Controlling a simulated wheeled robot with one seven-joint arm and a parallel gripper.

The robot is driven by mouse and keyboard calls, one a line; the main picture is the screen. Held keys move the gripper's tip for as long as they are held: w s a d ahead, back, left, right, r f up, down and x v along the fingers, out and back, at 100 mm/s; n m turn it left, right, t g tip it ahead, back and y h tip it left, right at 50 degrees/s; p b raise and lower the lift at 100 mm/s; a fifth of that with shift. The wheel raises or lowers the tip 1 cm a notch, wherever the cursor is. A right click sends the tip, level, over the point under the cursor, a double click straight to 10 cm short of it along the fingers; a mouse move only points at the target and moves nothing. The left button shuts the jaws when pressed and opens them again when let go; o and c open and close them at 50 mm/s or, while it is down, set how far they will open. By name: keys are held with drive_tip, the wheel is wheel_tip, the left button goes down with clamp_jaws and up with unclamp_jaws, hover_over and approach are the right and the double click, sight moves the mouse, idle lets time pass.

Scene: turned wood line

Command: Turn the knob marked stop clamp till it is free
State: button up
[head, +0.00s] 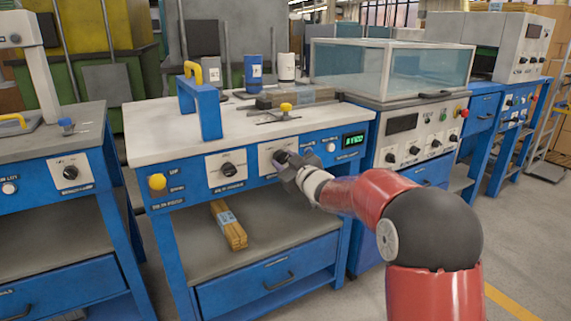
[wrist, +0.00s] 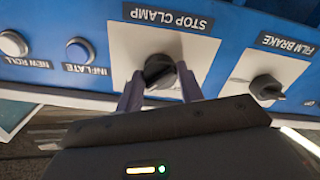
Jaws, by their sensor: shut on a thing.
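The stop clamp knob (wrist: 159,70) is black and sits on a pale plate on the blue panel. Its label, STOP CLAMP (wrist: 168,18), appears upside down in the wrist view. My gripper (wrist: 160,84) is shut on this knob, one grey finger on each side. In the head view my gripper (head: 285,163) is at the front panel of the middle bench and hides most of the knob. The knob's pointer and the marks around it are too covered to read.
The film brake knob (wrist: 266,88) is beside it on its own plate. The inflate button (wrist: 80,50) and new roll button (wrist: 13,44) lie on the other side. A green display (head: 353,140) and a yellow button (head: 157,182) are on the same panel. The bench top (head: 150,115) overhangs.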

drive_tip(key=n+b, duration=0.2)
drive_tip(key=b, duration=0.1)
drive_tip(key=shift+f+n, duration=0.3)
drive_tip(key=shift+n, duration=0.1)
drive_tip(key=n+b, duration=0.8)
drive_tip(key=n, duration=0.2)
drive_tip(key=shift+r, duration=0.1)
drive_tip(key=shift+r+n+b, duration=0.1)
drive_tip(key=shift+n+b, duration=1.05)
drive_tip(key=shift+n, duration=1.15)
drive_tip(key=o, duration=1)
drive_tip(key=shift+r, duration=0.1)
